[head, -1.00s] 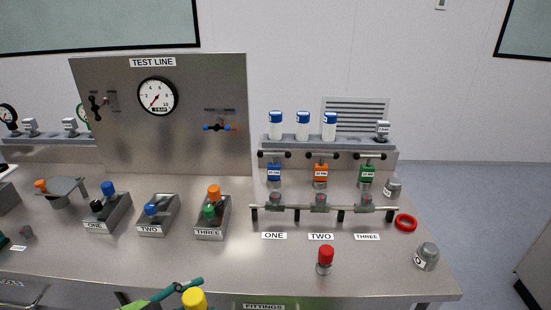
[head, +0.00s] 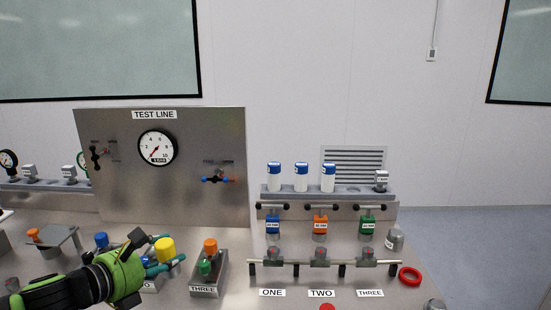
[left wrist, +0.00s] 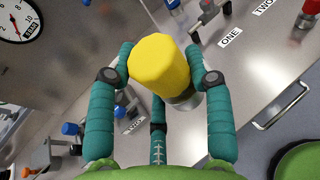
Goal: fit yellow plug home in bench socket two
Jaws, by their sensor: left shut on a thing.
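My left gripper (head: 158,263) is shut on the yellow plug (head: 165,250), its teal fingers around it. In the left wrist view the yellow plug (left wrist: 160,62) fills the middle, with a grey metal end (left wrist: 188,100) showing below right. Whether the plug touches anything cannot be told. My right gripper is not in view.
The block THREE (head: 204,290), with orange and green tops, stands just right of my gripper. A red ring (head: 410,276) lies at right. The test panel (head: 215,140) stands behind.

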